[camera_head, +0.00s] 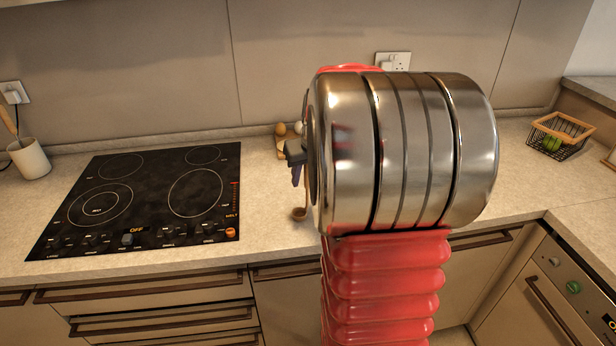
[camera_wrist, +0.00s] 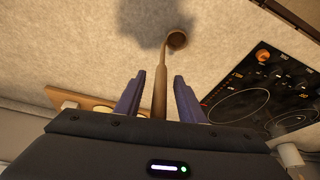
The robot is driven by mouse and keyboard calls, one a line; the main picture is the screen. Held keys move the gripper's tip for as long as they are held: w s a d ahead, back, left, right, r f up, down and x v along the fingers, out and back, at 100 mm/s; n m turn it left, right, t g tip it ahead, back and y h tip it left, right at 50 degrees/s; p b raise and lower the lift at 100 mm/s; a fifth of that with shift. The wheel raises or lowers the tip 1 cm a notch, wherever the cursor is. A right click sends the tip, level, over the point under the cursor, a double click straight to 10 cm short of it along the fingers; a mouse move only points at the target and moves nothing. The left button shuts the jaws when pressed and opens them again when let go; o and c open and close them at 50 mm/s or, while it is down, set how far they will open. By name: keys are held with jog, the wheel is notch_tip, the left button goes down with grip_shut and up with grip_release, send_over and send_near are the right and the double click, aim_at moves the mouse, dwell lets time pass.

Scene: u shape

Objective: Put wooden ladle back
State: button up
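The wooden ladle (camera_wrist: 161,85) shows in the wrist view, its round bowl at the far end and its handle running back toward my gripper. In the head view its bowl (camera_head: 300,213) shows on the counter right of the hob, and the handle is mostly hidden. My gripper (camera_wrist: 159,76) is open, with a finger on each side of the handle and gaps on both sides. In the head view my gripper (camera_head: 297,172) is small and partly covered by my arm. A white utensil pot (camera_head: 30,158) with a wooden utensil in it stands at the far left.
A black hob (camera_head: 145,200) fills the left counter. A wooden holder with eggs (camera_head: 282,143) is behind my gripper, near the wall. A wire basket with green fruit (camera_head: 556,138) stands at the right. My arm hides the middle counter.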

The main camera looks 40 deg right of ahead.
jog(key=v, duration=1.2)
dwell(0.4)
jog(key=s+a+f+n, duration=0.1)
jog(key=s+a, duration=0.3)
jog(key=a, duration=0.6)
jog(key=s+a+f+n+t+y, duration=0.1)
jog(key=s+a+f+n, duration=0.1)
jog(key=a, duration=0.9)
jog(key=s+a+f+n, duration=0.1)
jog(key=s+a+f, duration=0.2)
jog(key=s+a, duration=0.3)
jog(key=a, duration=0.5)
jog(key=shift+s+n+t+y, duration=0.3)
jog(key=shift+y, duration=0.1)
jog(key=shift+a, duration=0.1)
jog(key=shift+c, duration=0.6)
